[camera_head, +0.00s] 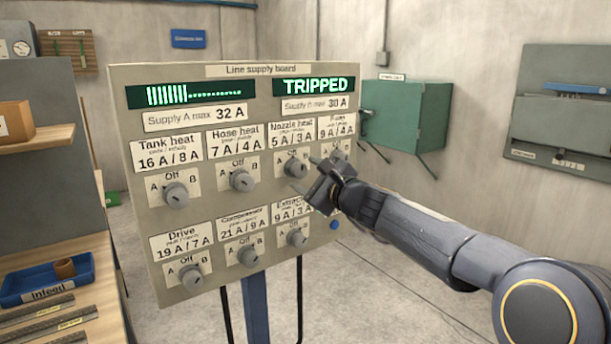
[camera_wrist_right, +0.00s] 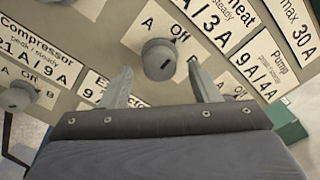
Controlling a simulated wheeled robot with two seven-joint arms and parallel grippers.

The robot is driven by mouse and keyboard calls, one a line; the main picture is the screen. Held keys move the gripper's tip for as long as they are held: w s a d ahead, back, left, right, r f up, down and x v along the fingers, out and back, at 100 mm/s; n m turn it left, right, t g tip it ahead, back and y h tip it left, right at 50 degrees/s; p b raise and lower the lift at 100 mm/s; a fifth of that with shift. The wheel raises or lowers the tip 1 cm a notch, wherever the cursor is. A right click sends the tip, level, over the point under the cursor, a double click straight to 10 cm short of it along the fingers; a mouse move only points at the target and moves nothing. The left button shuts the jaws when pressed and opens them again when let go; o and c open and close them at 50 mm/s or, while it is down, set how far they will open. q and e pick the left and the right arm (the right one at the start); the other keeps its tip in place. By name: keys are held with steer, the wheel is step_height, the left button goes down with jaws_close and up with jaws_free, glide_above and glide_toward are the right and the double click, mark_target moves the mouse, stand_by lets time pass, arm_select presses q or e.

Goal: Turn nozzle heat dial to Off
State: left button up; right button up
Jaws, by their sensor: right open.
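The nozzle heat dial (camera_head: 296,168) is a round grey knob on the upper row of the beige line supply board, below the "Nozzle heat 5 A / 3 A" label (camera_head: 291,134). My right gripper (camera_head: 305,174) is open in front of the board at this dial. My left gripper is out of view.
Other dials surround it: hose heat (camera_head: 241,180) to the left, pump (camera_head: 339,150) to the right, extractor (camera_head: 297,237) below. The board's display reads "TRIPPED" (camera_head: 316,86). A wooden bench with a blue tray (camera_head: 40,292) stands at left; floor at right is clear.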

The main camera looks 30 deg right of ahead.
steer(key=s, duration=0.6)
steer(key=shift+s+d, duration=0.25)
steer(key=shift+s, duration=0.05)
steer(key=s+a+f+n+g+y+p, duration=0.4)
steer(key=s+a+n+g+y+p, duration=0.2)
steer(key=s+a+n, duration=0.8)
steer(key=s+a+f+n+g+h+p, duration=0.3)
steer(key=s+f+n+g, duration=0.3)
steer(key=s+f+n, duration=0.4)
steer(key=s+f, duration=0.2)
steer(key=s, duration=0.2)
steer(key=shift+s+a+f+p, duration=0.3)
steer(key=shift+s+a+p, duration=0.05)
